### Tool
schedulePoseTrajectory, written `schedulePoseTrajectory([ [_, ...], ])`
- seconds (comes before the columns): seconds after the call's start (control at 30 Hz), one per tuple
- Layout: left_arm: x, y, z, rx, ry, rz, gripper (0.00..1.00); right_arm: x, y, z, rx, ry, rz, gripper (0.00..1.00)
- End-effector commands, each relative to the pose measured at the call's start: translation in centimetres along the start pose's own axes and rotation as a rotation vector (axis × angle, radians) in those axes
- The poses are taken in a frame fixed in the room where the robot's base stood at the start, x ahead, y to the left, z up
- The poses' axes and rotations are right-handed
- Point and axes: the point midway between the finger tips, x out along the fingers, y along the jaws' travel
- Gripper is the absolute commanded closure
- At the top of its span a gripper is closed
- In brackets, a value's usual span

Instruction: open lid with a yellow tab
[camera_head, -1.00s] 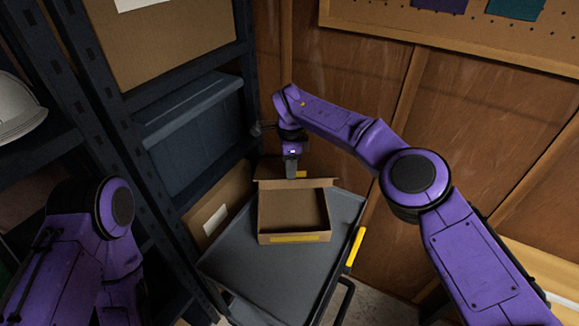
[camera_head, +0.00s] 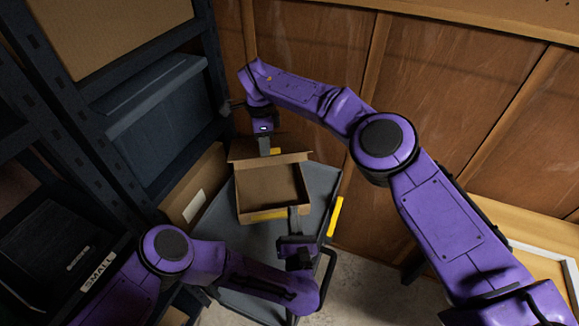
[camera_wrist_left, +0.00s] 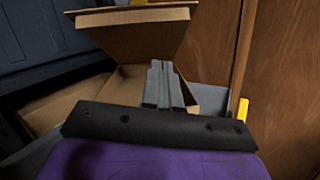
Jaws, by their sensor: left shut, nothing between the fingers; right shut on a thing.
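An open cardboard box (camera_head: 240,197) stands on a grey cart. Its lid (camera_head: 241,153) is raised at the back; in the left wrist view the lid (camera_wrist_left: 133,38) stands tilted up behind the box. A yellow tab (camera_head: 276,151) shows at the lid's upper edge. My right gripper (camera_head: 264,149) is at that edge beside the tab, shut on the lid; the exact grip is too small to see. My left gripper (camera_head: 296,209) is shut and empty at the box's front right; its fingers (camera_wrist_left: 158,68) show before the box. I cannot tell whether it touches the box.
The grey cart (camera_head: 225,234) has a yellow-marked handle side (camera_head: 335,216) at right. A dark shelf rack with a blue-grey bin (camera_head: 160,120) stands close on the left. Wooden wall panels (camera_head: 320,60) rise behind. A yellow strip (camera_head: 270,216) marks the box's front.

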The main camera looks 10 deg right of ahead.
Motion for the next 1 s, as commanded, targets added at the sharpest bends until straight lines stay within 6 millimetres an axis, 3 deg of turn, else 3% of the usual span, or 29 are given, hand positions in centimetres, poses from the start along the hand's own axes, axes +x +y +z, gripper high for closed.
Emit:
schedulePoseTrajectory([
  [0.1,0.0,-0.9,1.2,-0.201,-0.015,0.071,1.0,0.0,-0.4,-0.6,0.008,0.01,-0.012,1.0],
  [0.17,0.3,-1.0,1.5,-0.234,-0.02,0.085,1.0,0.0,-0.4,-0.6,0.008,0.01,-0.012,1.0],
  [0.27,1.5,-0.8,1.5,-0.239,-0.023,0.088,1.0,0.0,-0.4,-0.6,0.008,0.01,-0.012,1.0],
  [0.7,10.6,0.1,2.0,-0.234,-0.021,0.083,1.0,0.0,-0.4,-0.6,0.008,0.009,-0.012,1.0],
  [1.0,12.6,0.7,4.3,-0.233,-0.02,0.08,1.0,0.1,-0.4,-0.6,0.007,0.01,-0.012,1.0],
])
